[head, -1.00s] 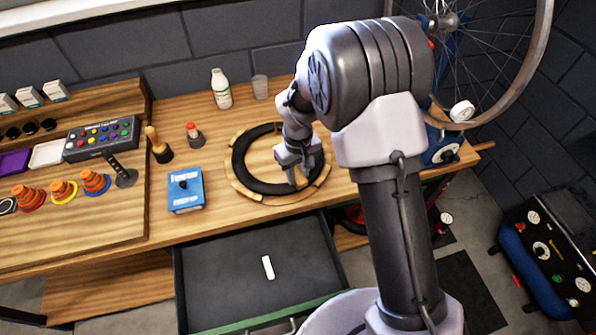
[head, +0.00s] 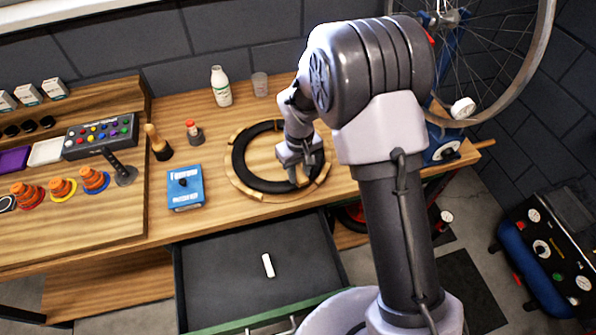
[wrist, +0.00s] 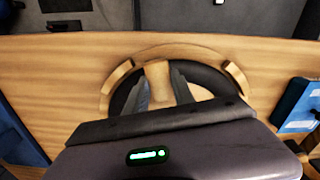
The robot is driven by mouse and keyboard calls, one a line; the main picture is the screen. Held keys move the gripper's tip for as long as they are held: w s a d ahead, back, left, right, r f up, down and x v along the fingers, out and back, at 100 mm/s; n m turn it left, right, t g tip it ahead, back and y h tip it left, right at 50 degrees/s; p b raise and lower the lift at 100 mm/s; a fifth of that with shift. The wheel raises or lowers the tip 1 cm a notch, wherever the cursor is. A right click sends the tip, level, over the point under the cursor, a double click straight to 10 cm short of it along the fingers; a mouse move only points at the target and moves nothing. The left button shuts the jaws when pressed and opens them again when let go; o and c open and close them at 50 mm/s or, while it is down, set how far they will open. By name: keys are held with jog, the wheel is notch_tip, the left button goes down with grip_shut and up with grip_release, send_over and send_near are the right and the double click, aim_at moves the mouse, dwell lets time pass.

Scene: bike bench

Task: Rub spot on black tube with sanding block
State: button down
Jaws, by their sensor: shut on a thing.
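The black tube (head: 240,166) lies as a ring in a round wooden holder (head: 262,196) on the bench. The tube (wrist: 208,76) and the holder (wrist: 185,50) also show in the wrist view. My gripper (head: 300,174) is over the near right part of the tube. In the wrist view, my gripper (wrist: 162,85) is shut on a tan sanding block (wrist: 158,80). The block is at the tube, but I cannot tell whether it touches. The spot is not visible; the block and gripper cover part of the tube.
A blue box (head: 185,188) sits left of the holder. A white bottle (head: 221,86) and a cup (head: 260,84) stand behind it. An open drawer (head: 225,285) holding a small white piece (head: 268,265) juts out in front. A wheel (head: 535,60) stands at right.

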jog(key=shift+w+d+r, duration=0.1)
jog(key=shift+w+d, duration=0.2)
jog(key=shift+d, duration=0.2)
jog(key=shift+s+a, duration=0.1)
jog(key=shift+a, duration=0.05)
jog(key=shift+s+a, duration=0.35)
jog(key=shift+a, duration=0.25)
jog(key=shift+s+a, duration=0.3)
jog(key=shift+a, duration=0.25)
jog(key=shift+d, duration=0.1)
jog(key=shift+w+d+f, duration=0.1)
jog(key=shift+w+d, duration=0.25)
jog(key=shift+d, duration=0.25)
jog(key=shift+w+d+f, duration=0.1)
jog(key=shift+w+d, duration=0.2)
jog(key=shift+d, duration=0.25)
jog(key=shift+s+a, duration=0.1)
